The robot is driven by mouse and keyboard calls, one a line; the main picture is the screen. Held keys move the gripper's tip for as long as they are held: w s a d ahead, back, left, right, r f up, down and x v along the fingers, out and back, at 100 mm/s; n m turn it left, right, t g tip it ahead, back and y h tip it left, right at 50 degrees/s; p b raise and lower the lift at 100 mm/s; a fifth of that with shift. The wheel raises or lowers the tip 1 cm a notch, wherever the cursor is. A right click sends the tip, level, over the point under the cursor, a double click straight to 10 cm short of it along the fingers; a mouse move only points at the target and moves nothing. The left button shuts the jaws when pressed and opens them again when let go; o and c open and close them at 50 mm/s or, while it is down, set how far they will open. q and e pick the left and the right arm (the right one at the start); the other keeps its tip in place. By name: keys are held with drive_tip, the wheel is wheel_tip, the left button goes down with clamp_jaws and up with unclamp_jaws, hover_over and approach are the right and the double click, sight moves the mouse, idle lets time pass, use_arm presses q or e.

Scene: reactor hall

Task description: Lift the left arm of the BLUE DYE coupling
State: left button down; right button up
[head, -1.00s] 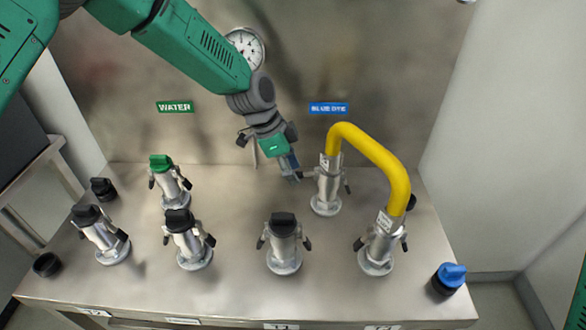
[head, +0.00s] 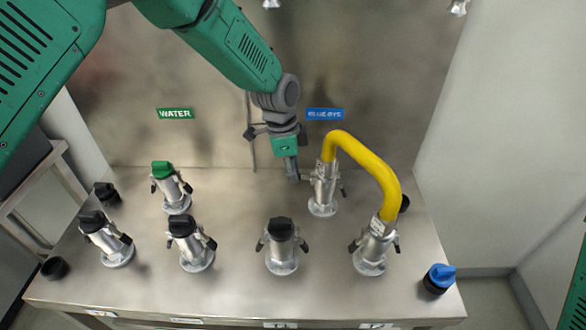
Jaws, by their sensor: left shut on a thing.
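The BLUE DYE coupling (head: 323,190) is a silver upright fitting below the blue BLUE DYE label (head: 325,114). A yellow curved hose (head: 368,160) runs from its top to a front coupling (head: 372,248). My left gripper (head: 293,176) points down just left of the BLUE DYE coupling. It is shut on the coupling's left arm, which is mostly hidden at the fingertips. The coupling's right arm (head: 342,189) shows on its other side. My right gripper is out of view.
A green-capped coupling (head: 172,190) stands under the WATER label (head: 174,113). Black-capped couplings (head: 281,248) stand along the front of the steel table (head: 230,290). A blue-topped cap (head: 439,278) sits at the front right corner. A steel panel rises behind.

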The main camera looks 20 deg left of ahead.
use_arm(q)
drive_tip(key=shift+w+a, duration=0.1)
drive_tip(key=c, duration=1.4)
unclamp_jaws()
drive_tip(key=shift+c, duration=0.2)
wheel_tip(320, 180, up, 12)
drive_tip(key=a, duration=0.1)
drive_tip(key=shift+s+a, duration=0.25)
drive_tip(key=shift+a, duration=0.15)
drive_tip(key=shift+f, duration=0.1)
